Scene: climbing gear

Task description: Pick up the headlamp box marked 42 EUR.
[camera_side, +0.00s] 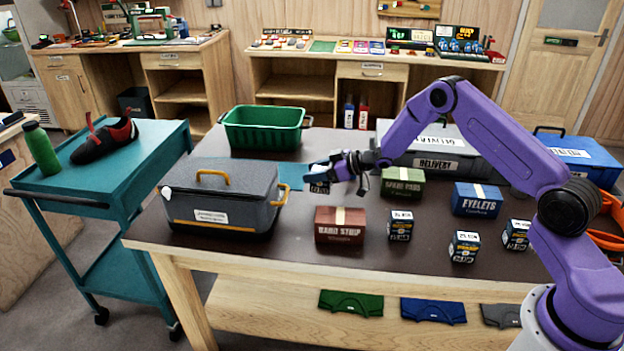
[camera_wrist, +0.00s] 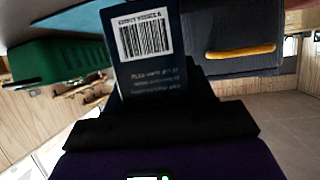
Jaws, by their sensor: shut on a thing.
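My gripper (camera_side: 328,173) is shut on a small dark box (camera_side: 319,186), reaching left across the middle of the table. The box seems to be held clear of the tabletop, between the grey lidded case and the green pad box. In the wrist view the held box (camera_wrist: 146,48) shows a white barcode label and small print; no price is readable there. Three similar small boxes stand on the table: one near the middle (camera_side: 400,225), one at the front (camera_side: 464,246) and one at the right (camera_side: 515,235). Their price marks are too small to read.
A grey lidded case (camera_side: 222,190) with yellow handles stands left of my gripper. A green basket (camera_side: 262,128) is behind it. The red-brown box (camera_side: 340,226), green box (camera_side: 403,182), blue eyelets box (camera_side: 477,200) and grey delivery crate (camera_side: 433,160) also stand on the table.

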